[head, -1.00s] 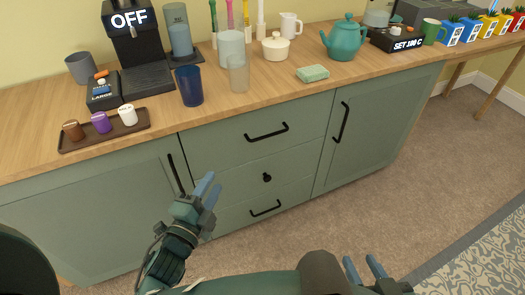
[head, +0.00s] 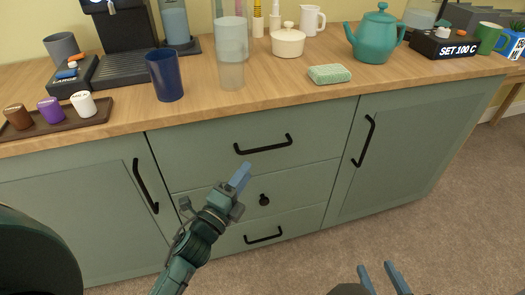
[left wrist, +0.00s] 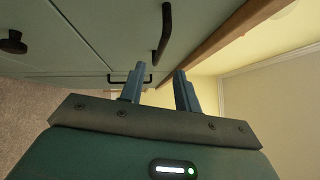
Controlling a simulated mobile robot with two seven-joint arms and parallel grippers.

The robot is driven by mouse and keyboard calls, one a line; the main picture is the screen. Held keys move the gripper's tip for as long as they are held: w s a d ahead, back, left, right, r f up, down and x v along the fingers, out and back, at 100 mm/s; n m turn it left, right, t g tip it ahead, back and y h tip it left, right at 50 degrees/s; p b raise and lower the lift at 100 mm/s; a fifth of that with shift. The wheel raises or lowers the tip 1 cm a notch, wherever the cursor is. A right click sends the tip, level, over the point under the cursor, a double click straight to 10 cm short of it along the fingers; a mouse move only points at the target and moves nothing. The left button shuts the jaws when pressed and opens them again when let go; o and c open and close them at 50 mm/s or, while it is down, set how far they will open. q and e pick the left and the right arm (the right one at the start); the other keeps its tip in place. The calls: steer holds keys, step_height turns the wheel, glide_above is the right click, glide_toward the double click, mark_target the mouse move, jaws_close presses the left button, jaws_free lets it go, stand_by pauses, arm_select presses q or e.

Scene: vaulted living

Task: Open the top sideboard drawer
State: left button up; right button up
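The sideboard's top drawer (head: 215,150) is closed, with a black bar handle (head: 263,144). My left gripper (head: 241,177) is in front of the drawers, just below that handle in the head view, and holds nothing. In the left wrist view its two fingers (left wrist: 160,88) are apart. A black bar handle (left wrist: 165,32), seemingly the top drawer's, shows above the fingers there, with no finger around it. My right gripper (head: 383,280) is open and empty at the bottom edge of the head view, away from the sideboard.
Below are a middle drawer with a round knob (head: 264,199) and a bottom drawer handle (head: 263,236). Door handles flank them at left (head: 145,187) and right (head: 364,141). The countertop holds a blue cup (head: 164,76), a sponge (head: 329,74) and a teapot (head: 376,36).

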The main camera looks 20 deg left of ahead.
mark_target(262, 148)
arm_select(q)
steer(key=x, duration=0.9)
steer(key=shift+w+d+b, duration=0.15)
steer(key=shift+w+b, duration=0.15)
steer(key=shift+b, duration=0.05)
steer(key=shift+c, duration=0.2)
jaws_close()
